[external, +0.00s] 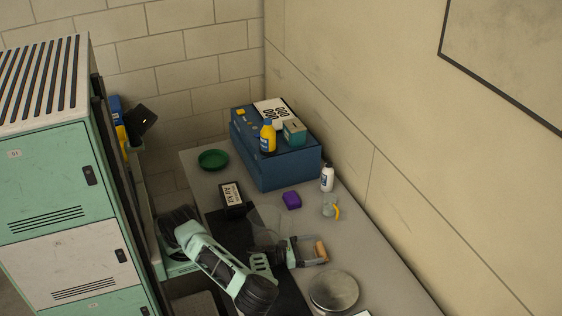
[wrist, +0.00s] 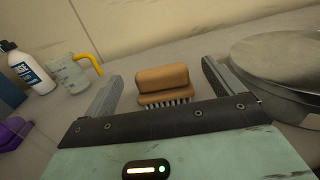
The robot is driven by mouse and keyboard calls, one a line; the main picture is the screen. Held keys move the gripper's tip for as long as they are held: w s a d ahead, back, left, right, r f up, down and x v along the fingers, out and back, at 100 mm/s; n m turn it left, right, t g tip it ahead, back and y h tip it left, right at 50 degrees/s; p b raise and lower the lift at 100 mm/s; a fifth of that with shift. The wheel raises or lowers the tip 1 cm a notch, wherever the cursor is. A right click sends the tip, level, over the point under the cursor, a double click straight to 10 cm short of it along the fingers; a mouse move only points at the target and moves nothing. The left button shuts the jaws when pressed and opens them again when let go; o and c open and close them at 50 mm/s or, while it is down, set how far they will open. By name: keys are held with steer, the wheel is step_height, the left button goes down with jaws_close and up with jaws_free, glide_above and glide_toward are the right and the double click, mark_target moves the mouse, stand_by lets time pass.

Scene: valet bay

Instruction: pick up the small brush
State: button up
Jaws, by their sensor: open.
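The small brush (wrist: 163,82) has a tan wooden block and pale bristles, and lies on the grey worktop between my gripper's fingers in the wrist view. It also shows in the external view (external: 321,251) at the gripper's tip. My gripper (wrist: 160,88) is open, one finger on each side of the brush, with a gap visible on both sides. The external view shows my gripper (external: 309,251) low over the worktop, pointing right.
A round metal tin (external: 333,291) stands close to the right finger in the wrist view. A clear jug with a yellow handle (external: 331,207), a white bottle (external: 327,178) and a purple block (external: 291,200) stand to the left there. A blue box (external: 275,160) is farther back.

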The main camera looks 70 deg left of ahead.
mark_target(317, 249)
steer(key=shift+f, duration=0.25)
steer(key=shift+w+d+f+p, duration=0.15)
steer(key=shift+w+p, duration=0.1)
steer(key=shift+w, duration=0.6)
steer(key=shift+w+d+f+p, duration=0.15)
steer(key=shift+w+p, duration=0.15)
steer(key=shift+w, duration=0.5)
steer(key=shift+w+d+f+p, duration=0.15)
steer(key=shift+w+p, duration=0.1)
steer(key=shift+w, duration=0.6)
steer(key=c, duration=1.1)
